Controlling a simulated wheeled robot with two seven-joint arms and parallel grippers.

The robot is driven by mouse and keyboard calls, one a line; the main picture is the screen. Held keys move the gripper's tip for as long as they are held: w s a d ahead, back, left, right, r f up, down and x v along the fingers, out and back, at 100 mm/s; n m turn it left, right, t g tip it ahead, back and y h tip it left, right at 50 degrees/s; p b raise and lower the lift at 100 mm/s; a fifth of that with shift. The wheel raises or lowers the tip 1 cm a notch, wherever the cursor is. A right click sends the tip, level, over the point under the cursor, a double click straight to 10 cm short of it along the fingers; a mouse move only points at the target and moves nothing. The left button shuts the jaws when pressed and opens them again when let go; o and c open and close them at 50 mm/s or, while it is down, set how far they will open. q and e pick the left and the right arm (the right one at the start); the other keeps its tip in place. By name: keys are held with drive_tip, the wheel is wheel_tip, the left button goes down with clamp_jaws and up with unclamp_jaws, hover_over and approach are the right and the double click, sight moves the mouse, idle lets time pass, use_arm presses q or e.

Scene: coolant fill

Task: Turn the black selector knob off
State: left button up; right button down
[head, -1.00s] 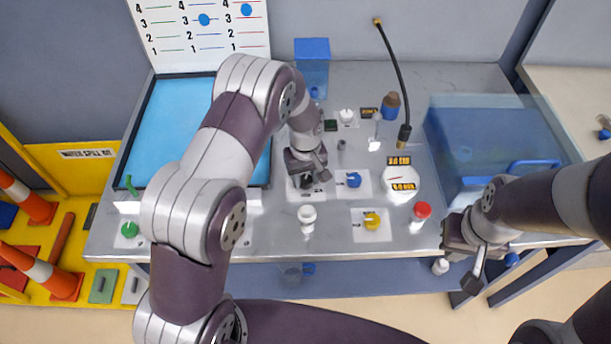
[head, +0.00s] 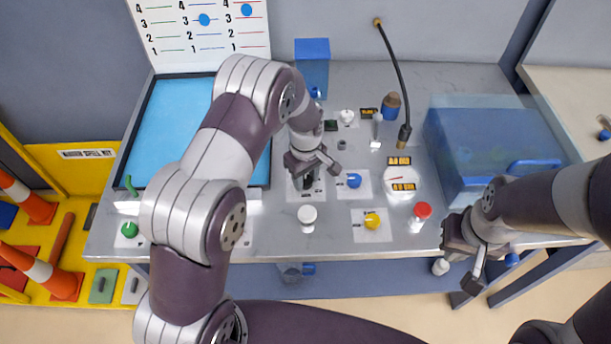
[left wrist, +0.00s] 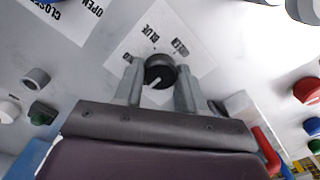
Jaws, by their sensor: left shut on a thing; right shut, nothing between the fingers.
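The black selector knob (left wrist: 160,70) stands on a white label plate (left wrist: 140,42) with printed words, one of which reads BLUE. A white line on the knob points toward the lower left in the left wrist view. My left gripper (left wrist: 159,88) is shut on the knob, one finger on each side. In the head view the left gripper (head: 312,170) comes down over the knob (head: 308,183) and partly hides it. My right gripper (head: 472,268) is shut and empty at the bench's front right edge.
A blue knob (head: 354,180) and a yellow knob (head: 372,220) sit to the right of the left gripper. A white knob (head: 307,214) stands in front. A red-capped part (head: 421,212), a round gauge (head: 402,181) and a clear blue bin (head: 490,150) are farther right.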

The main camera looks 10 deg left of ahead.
sight(306, 178)
use_arm(q)
drive_tip(key=shift+w+r, duration=0.1)
drive_tip(key=o, duration=1.1)
drive_tip(key=shift+c, duration=0.2)
wheel_tip(306, 178, up, 13)
drive_tip(key=b, duration=0.2)
drive_tip(key=shift+f, duration=0.2)
drive_tip(key=s+a+m, duration=0.2)
drive_tip(key=s+m, duration=0.3)
drive_tip(key=s, duration=0.4)
drive_tip(key=s+a+m+t, duration=0.1)
drive_tip(key=s+m, duration=0.4)
drive_tip(key=s, duration=0.5)
drive_tip(key=shift+a, duration=0.65)
